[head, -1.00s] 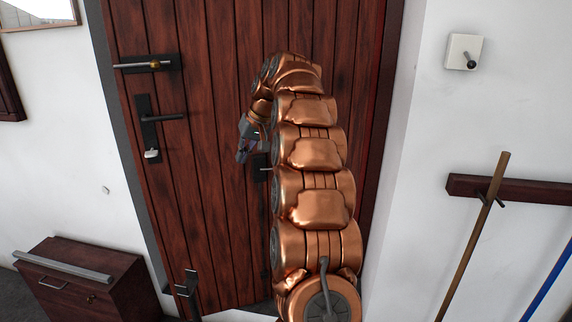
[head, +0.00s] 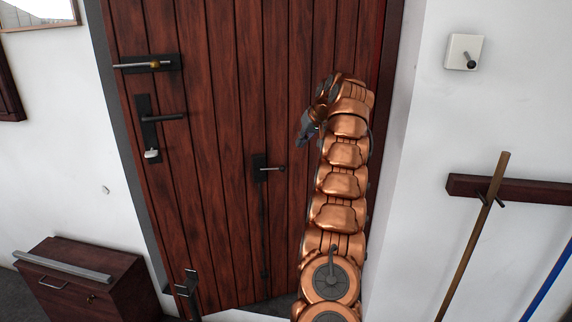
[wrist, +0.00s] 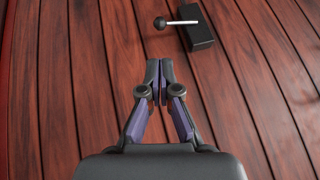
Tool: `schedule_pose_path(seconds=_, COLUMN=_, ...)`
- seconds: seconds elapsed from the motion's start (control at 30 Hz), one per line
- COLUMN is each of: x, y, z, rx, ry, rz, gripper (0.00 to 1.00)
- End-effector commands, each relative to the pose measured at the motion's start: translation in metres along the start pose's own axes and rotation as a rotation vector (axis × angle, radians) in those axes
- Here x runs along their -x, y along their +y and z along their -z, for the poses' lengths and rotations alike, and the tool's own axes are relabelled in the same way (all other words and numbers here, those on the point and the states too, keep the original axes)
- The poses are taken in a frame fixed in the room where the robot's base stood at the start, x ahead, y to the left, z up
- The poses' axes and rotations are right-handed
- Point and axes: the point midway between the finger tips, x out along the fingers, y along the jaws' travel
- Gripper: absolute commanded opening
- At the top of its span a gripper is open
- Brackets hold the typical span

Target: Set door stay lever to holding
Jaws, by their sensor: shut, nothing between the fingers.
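A small lever with a black plate (head: 259,168) and a thin metal stem pointing right (head: 272,169) sits mid-door in the head view. A thin dark rod runs from it down the door. The wrist view shows a black plate (wrist: 201,38) with a metal stem ending in a black ball knob (wrist: 159,23), apparently the same lever. My gripper (head: 303,140) is to the right of and above the lever in the head view. In the wrist view my gripper (wrist: 158,96) is shut and empty, its fingertips apart from the knob.
The wooden door (head: 225,90) also carries a latch (head: 148,64), a black handle (head: 165,118) and a dark fitting (head: 187,286) low at left. A brown cabinet (head: 85,285) stands left. A wall switch (head: 465,52) and a leaning pole (head: 475,235) are at right.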

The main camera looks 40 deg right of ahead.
Motion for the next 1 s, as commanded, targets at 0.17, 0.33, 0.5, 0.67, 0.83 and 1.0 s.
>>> schedule_pose_path(seconds=0.17, x=0.000, y=0.000, z=0.000, rx=0.000, ry=0.000, rz=0.000, gripper=0.00)
schedule_pose_path(seconds=0.33, x=-0.007, y=-0.001, z=0.000, rx=0.001, ry=-0.001, rz=0.000, gripper=0.00)
schedule_pose_path(seconds=0.5, x=-0.025, y=-0.001, z=-0.001, rx=0.001, ry=-0.002, rz=0.001, gripper=0.00)
schedule_pose_path(seconds=0.67, x=-0.050, y=-0.001, z=0.000, rx=0.001, ry=-0.001, rz=0.000, gripper=0.00)
schedule_pose_path(seconds=0.83, x=-0.080, y=0.000, z=-0.002, rx=0.000, ry=-0.005, rz=0.001, gripper=0.00)
schedule_pose_path(seconds=1.0, x=-0.107, y=0.000, z=0.001, rx=0.000, ry=-0.001, rz=0.000, gripper=0.00)
